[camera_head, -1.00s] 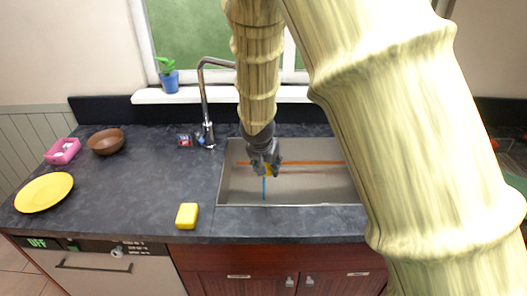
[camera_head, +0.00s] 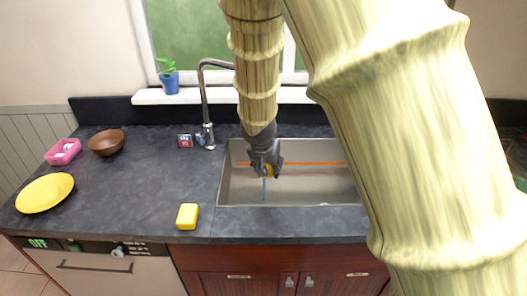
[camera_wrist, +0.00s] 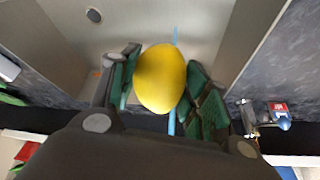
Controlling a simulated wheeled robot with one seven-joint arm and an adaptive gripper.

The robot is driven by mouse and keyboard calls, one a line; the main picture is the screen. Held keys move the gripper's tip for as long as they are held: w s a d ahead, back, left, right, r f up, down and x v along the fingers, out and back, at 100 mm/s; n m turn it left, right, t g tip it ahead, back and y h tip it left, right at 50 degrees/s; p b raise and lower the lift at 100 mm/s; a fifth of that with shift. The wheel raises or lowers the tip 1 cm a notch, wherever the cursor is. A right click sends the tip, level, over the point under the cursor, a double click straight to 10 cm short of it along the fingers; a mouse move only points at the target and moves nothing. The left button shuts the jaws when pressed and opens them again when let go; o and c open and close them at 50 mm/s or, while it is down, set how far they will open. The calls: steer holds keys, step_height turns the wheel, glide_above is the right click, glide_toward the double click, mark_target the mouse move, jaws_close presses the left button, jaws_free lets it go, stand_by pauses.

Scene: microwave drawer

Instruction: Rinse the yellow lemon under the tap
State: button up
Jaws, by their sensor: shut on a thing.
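The yellow lemon (camera_wrist: 161,79) is between the green-padded fingers of my gripper (camera_wrist: 160,90) in the wrist view. My gripper (camera_head: 266,168) is shut on it over the left part of the metal sink (camera_head: 310,185) in the head view, where only a bit of the lemon (camera_head: 269,171) shows. The curved metal tap (camera_head: 205,105) stands behind the sink's left end; my arm hides the end of its spout. A thin blue vertical streak (camera_head: 264,190) shows below the gripper; I cannot tell whether it is water.
A yellow sponge-like block (camera_head: 187,216) lies on the dark counter (camera_head: 140,190) left of the sink. A yellow plate (camera_head: 45,193), brown bowl (camera_head: 106,142) and pink container (camera_head: 63,152) stand further left. A thin orange line (camera_head: 310,164) crosses the sink.

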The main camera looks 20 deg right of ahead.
mark_target(270, 171)
steer(key=shift+s+a+r+p, duration=0.15)
steer(key=shift+s+r+p, duration=0.1)
steer(key=shift+s+r, duration=0.5)
steer(key=shift+s+a+r+p, duration=0.1)
steer(key=shift+s+r+p, duration=0.15)
steer(key=shift+s+r, duration=0.45)
steer(key=shift+s+f, duration=0.1)
steer(key=shift+f, duration=0.1)
